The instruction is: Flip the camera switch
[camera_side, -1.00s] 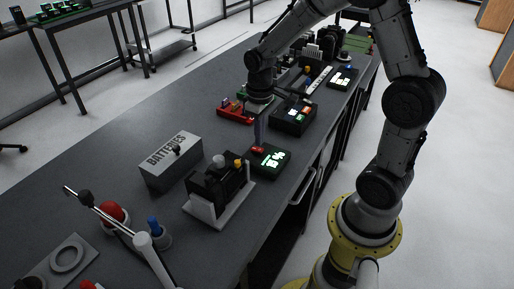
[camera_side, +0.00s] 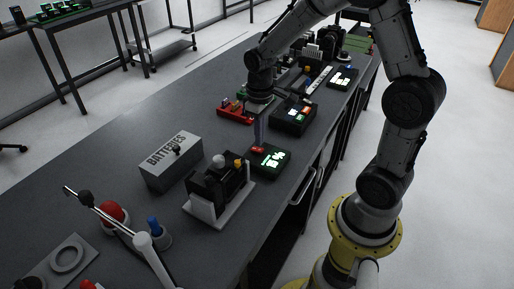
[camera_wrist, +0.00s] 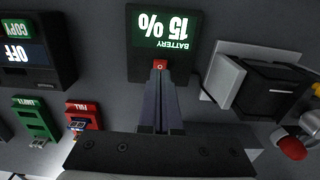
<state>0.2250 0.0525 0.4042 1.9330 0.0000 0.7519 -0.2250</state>
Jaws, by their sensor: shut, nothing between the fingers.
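A black box with a lit green screen (camera_side: 271,159) sits on the bench. In the wrist view its screen (camera_wrist: 163,26) reads "BATTERY 15%", upside down. A small red switch (camera_wrist: 160,64) is on the box just below the screen. It also shows as a red spot in the side view (camera_side: 257,150). My gripper (camera_wrist: 159,74) is shut and empty, pointing down, with its fingertips right at the red switch. I cannot tell whether they touch it. The fingers hide the part of the box behind them.
A grey BATTERIES box (camera_side: 171,160) and a black device on a white stand (camera_side: 217,192) are near the box. Red and green pieces (camera_wrist: 82,116) and a second black box with screens (camera_wrist: 30,50) are close by. Bare bench lies left of them.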

